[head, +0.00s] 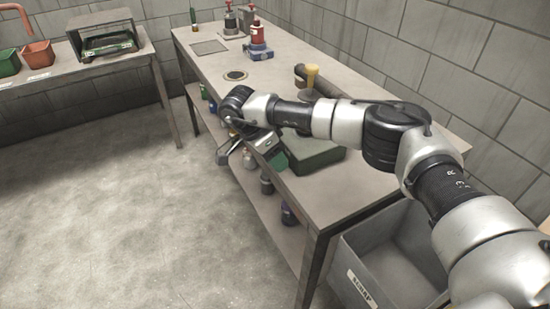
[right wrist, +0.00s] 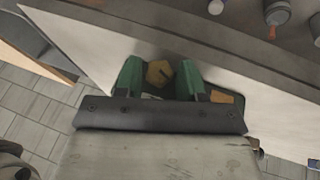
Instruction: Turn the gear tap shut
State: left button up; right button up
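My right gripper (head: 245,146) reaches over the front edge of the bench, beside a dark green box (head: 318,155). In the right wrist view its two green fingers (right wrist: 158,80) stand apart. A yellow-brown faceted piece (right wrist: 160,73) with a dark slot shows between them, over a dark green surface. It may be the gear tap; I cannot tell whether the fingers touch it. In the head view the arm and gripper hide this piece. A mustard-yellow fitting (head: 312,76) on a dark pipe stands behind my right arm. My left gripper is out of view.
Bottles stand on the lower shelf. A grey scrap bin (head: 365,285) is under the near end. The floor at left is clear.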

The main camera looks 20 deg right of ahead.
jog(key=shift+f, duration=0.1)
jog(key=c, duration=0.6)
jog(key=shift+s+d+t, duration=0.1)
jog(key=shift+t, duration=0.4)
jog(key=shift+c, duration=0.2)
jog(key=shift+t, duration=0.3)
jog(key=m+t+y+b, duration=0.1)
jog(key=t+b, duration=0.2)
jog(key=shift+s, duration=0.2)
jog(key=shift+t, duration=0.4)
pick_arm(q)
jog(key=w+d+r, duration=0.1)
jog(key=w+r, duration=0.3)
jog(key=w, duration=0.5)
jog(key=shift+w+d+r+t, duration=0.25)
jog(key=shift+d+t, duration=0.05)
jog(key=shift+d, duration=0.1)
pick_arm(e)
jog(key=o, duration=0.6)
